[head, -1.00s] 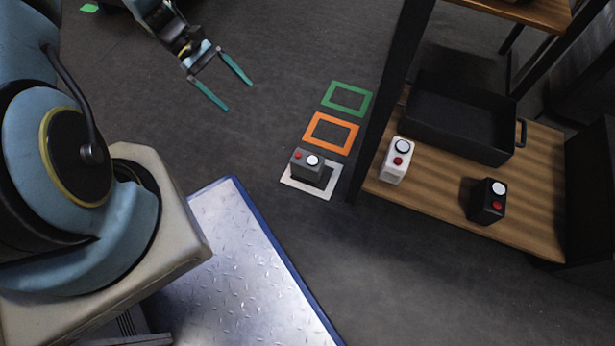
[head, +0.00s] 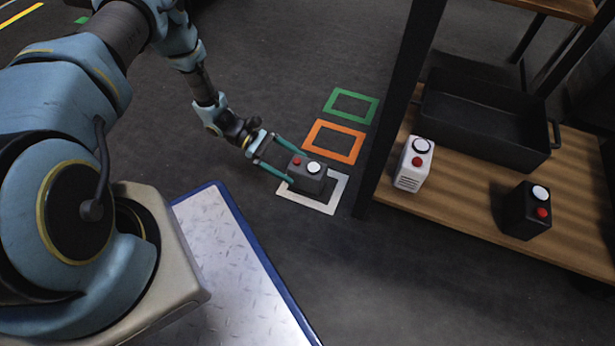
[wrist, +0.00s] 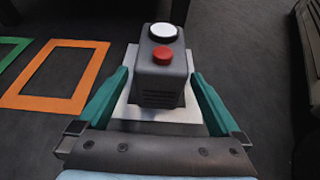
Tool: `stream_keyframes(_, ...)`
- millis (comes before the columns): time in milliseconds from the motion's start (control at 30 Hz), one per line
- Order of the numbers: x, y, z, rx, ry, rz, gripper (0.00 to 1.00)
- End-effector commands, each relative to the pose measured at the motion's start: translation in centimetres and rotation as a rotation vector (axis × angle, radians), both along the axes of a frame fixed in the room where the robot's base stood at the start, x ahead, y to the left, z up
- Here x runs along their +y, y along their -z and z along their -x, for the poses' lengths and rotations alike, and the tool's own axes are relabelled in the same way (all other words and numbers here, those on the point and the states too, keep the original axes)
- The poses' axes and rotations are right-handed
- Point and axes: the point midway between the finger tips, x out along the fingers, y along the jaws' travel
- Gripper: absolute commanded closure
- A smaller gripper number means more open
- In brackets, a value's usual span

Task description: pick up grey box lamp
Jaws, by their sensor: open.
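The grey box lamp (head: 308,177) stands on the floor within a white square outline (head: 322,206). It has a red button and a white round lamp on top. My gripper (head: 297,166) is open, with its two teal fingers reaching to either side of the box in the head view. In the wrist view the grey box lamp (wrist: 162,75) stands upright ahead, between the fingers of my gripper (wrist: 161,85). Gaps show between the fingers and the box sides there, so the fingers do not appear to touch it.
An orange outline (head: 333,141) and a green outline (head: 350,106) lie on the floor behind. A wooden shelf (head: 455,218) at right holds a white box lamp (head: 413,165), a black box lamp (head: 526,211) and a black tray (head: 484,125). A dark shelf post (head: 393,110) stands near the grey box.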

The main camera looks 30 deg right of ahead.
Motion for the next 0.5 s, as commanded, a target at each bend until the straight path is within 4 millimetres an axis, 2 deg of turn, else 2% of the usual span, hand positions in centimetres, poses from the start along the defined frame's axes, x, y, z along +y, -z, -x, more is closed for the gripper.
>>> stream_keyframes(300,-1.8,2.1,3.0,-0.001,0.004,-0.001,0.0)
stream_keyframes(500,-2.7,2.4,4.3,-0.002,0.001,-0.001,0.0)
